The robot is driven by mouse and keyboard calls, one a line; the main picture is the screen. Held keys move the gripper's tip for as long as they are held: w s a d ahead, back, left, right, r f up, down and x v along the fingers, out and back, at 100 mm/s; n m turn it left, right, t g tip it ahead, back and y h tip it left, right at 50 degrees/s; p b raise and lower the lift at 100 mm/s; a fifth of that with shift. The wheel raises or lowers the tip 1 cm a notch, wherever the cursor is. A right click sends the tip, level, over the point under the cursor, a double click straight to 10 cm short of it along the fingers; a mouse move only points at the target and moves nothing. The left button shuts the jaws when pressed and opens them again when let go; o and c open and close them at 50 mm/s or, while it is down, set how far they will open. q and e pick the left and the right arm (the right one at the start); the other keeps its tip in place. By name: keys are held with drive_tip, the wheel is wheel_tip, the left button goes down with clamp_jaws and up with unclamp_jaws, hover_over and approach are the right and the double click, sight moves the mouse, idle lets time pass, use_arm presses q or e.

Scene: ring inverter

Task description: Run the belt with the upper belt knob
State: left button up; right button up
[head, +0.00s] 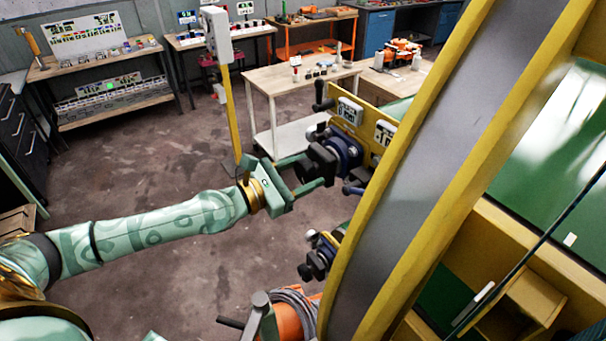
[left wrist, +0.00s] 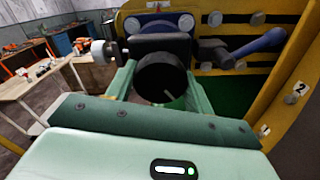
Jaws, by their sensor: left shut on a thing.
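The upper belt knob (head: 322,162) is black and sits on a dark blue mount on the yellow machine's side. In the left wrist view the knob (left wrist: 162,78) faces me, with a pale pointer line slanting to its lower right. My left gripper (head: 312,174) is shut on this knob, with one green finger on each side of it. In the head view the fingers partly hide the knob. A second black knob (head: 315,262) sits lower on the machine and is apart from my gripper. My right gripper is not in view.
The large yellow-rimmed grey ring (head: 420,170) fills the right side. A blue lever (left wrist: 258,44) sticks out right of the held knob. An orange machine part (head: 292,318) stands below. A pale table (head: 300,82) stands behind. The floor at left is clear.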

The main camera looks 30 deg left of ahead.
use_arm(q)
drive_tip(key=shift+f+n, duration=0.2)
drive_tip(key=shift+n, duration=0.9)
drive_tip(key=o, duration=1)
drive_tip(key=shift+c, duration=0.2)
drive_tip(key=shift+s+r, duration=0.1)
drive_tip(key=b+v, duration=0.2)
drive_tip(key=v, duration=1.4)
drive_tip(key=shift+a+b, duration=0.2)
drive_tip(key=shift+b, duration=0.2)
